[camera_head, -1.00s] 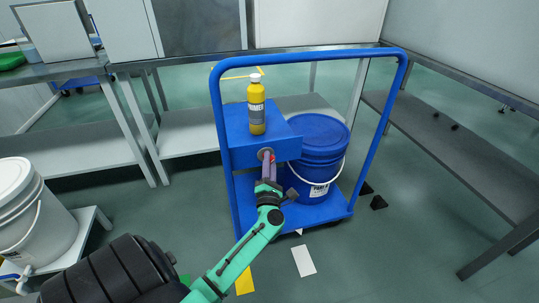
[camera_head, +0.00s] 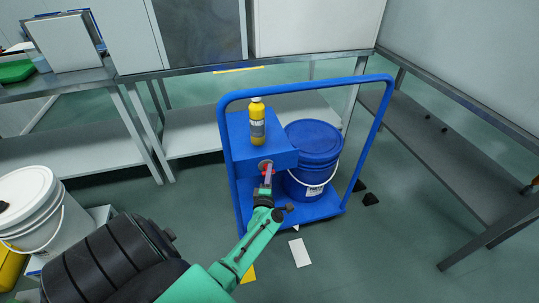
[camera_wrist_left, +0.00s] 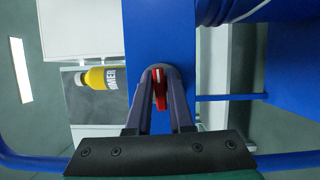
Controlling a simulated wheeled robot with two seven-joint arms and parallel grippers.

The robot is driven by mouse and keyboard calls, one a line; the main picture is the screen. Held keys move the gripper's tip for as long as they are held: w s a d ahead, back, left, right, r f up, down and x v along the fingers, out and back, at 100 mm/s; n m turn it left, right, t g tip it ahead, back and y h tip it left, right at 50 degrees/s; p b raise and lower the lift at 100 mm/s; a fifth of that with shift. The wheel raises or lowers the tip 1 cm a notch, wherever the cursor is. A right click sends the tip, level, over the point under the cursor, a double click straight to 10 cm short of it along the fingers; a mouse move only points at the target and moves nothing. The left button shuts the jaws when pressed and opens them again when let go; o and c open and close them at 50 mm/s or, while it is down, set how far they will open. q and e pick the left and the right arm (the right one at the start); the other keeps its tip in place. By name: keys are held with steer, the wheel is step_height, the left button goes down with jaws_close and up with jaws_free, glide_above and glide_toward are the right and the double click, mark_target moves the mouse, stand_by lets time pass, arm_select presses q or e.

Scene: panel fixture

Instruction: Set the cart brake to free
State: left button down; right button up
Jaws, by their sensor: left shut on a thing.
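The blue cart (camera_head: 325,208) stands in the middle of the head view, with a tall push-handle frame and a blue box (camera_head: 238,150) at its left. The brake's red lever (camera_wrist_left: 160,92) sits on a round grey mount on the box's front face. It shows as small red bits (camera_head: 265,171) in the head view. My left gripper (camera_head: 267,170) reaches the box front. In the left wrist view its fingers (camera_wrist_left: 158,76) are shut on the red lever, one on each side, hiding part of it. My right gripper is not in view.
A yellow bottle (camera_head: 257,122) stands on the box. A blue lidded bucket (camera_head: 313,150) stands on the cart deck. A white bucket (camera_head: 35,205) is at the left. Steel tables (camera_head: 180,68) stand behind and right. A white card (camera_head: 300,252) lies on open floor.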

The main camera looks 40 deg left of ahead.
arm_select(q)
steer(key=shift+m+p, duration=0.3)
steer(key=shift+f, duration=0.1)
steer(key=c, duration=0.9)
jaws_free()
steer(key=shift+d, duration=0.1)
steer(key=p+v, duration=0.1)
steer(key=v, duration=1.3)
steer(key=shift+s+r, duration=0.2)
steer(key=shift+s, duration=0.05)
